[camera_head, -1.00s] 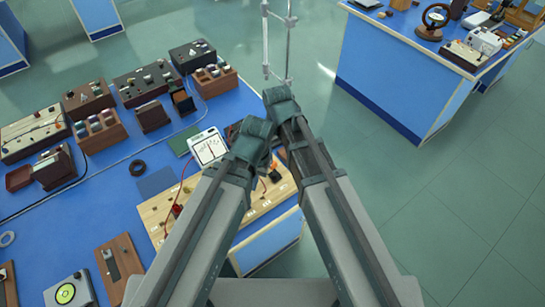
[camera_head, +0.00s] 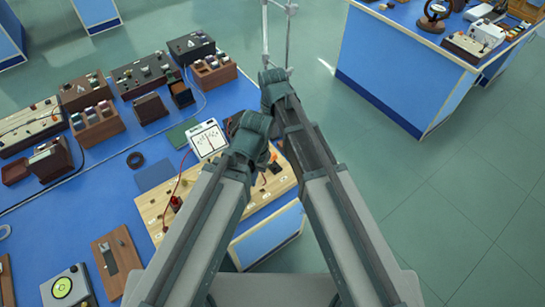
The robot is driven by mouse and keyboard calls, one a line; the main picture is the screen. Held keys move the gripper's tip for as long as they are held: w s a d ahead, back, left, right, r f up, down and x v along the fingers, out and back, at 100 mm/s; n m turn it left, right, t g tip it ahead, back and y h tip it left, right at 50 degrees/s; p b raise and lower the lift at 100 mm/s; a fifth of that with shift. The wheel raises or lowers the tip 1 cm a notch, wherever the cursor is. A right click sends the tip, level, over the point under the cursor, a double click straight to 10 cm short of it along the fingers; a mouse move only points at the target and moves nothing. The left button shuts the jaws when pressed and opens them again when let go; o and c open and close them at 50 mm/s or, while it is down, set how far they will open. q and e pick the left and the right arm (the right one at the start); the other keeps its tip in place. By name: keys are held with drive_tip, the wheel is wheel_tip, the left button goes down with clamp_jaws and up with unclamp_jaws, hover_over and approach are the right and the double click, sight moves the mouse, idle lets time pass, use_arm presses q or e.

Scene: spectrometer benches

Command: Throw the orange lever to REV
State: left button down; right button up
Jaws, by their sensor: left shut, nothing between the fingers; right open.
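A pale wooden board (camera_head: 158,212) with a white dial meter, red wires and small fittings lies at the right edge of the near blue bench. A small dark fitting with an orange part (camera_head: 274,162) shows at the board's right end, just beside my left gripper; it may be the orange lever, but its position and markings are too small to read. My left gripper (camera_head: 250,130) is shut and empty, above the board and covering part of it. My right gripper (camera_head: 274,84) is open and empty, farther up in the picture, past the board's far end.
The near blue bench (camera_head: 100,210) carries the white meter (camera_head: 208,141), several dark boxes, wooden racks and a device with a green dial (camera_head: 63,287). A metal stand (camera_head: 265,40) rises behind my grippers. Another blue bench (camera_head: 390,65) stands at upper right, with open floor between.

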sight(273, 155)
use_arm(q)
wheel_tip(273, 155, down, 10)
drive_tip(key=b, duration=0.8)
drive_tip(key=shift+r, duration=0.2)
use_arm(e)
wheel_tip(273, 155, down, 10)
drive_tip(key=shift+r, duration=0.25)
